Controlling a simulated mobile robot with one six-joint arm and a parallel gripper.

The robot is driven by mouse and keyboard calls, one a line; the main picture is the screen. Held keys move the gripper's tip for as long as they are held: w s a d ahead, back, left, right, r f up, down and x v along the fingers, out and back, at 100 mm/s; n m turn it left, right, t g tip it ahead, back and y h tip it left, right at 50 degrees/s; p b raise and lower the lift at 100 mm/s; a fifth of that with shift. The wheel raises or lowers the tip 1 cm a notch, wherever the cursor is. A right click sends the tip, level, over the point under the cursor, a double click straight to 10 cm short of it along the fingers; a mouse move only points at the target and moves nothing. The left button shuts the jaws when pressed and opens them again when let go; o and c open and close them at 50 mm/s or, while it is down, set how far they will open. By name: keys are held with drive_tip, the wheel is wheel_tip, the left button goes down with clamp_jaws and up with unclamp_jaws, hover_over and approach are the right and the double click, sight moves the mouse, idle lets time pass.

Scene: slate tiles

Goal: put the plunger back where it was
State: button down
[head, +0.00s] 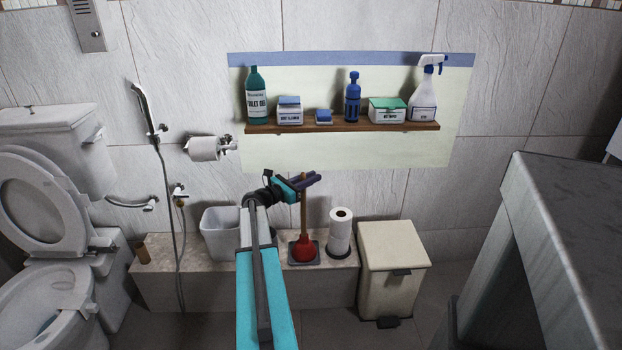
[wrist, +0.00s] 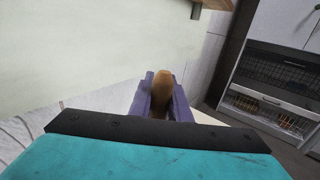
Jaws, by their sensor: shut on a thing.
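The plunger (head: 304,247) has a red rubber cup and a wooden handle. It stands upright on a small dark square tray (head: 291,256) on the stone ledge. My gripper (head: 312,181) is shut on the top of the handle, with its purple fingers on either side of it. In the wrist view, the handle's rounded wooden end (wrist: 161,84) shows between the two purple fingers (wrist: 162,98). The cup appears to be on or just above the tray; I cannot tell whether it touches.
A paper roll holder (head: 340,233) stands close right of the plunger, and a white bin (head: 222,233) is to its left, partly behind my arm. A cream pedal bin (head: 393,262) is at the ledge's right end. A wooden shelf (head: 342,127) with several bottles and boxes hangs above.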

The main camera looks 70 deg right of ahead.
drive_tip(key=shift+f, duration=0.25)
drive_tip(key=c, duration=1.7)
unclamp_jaws()
drive_tip(key=shift+o, duration=0.2)
drive_tip(key=shift+r, duration=0.1)
drive_tip(key=r+p+v, duration=0.1)
drive_tip(key=v, duration=1.1)
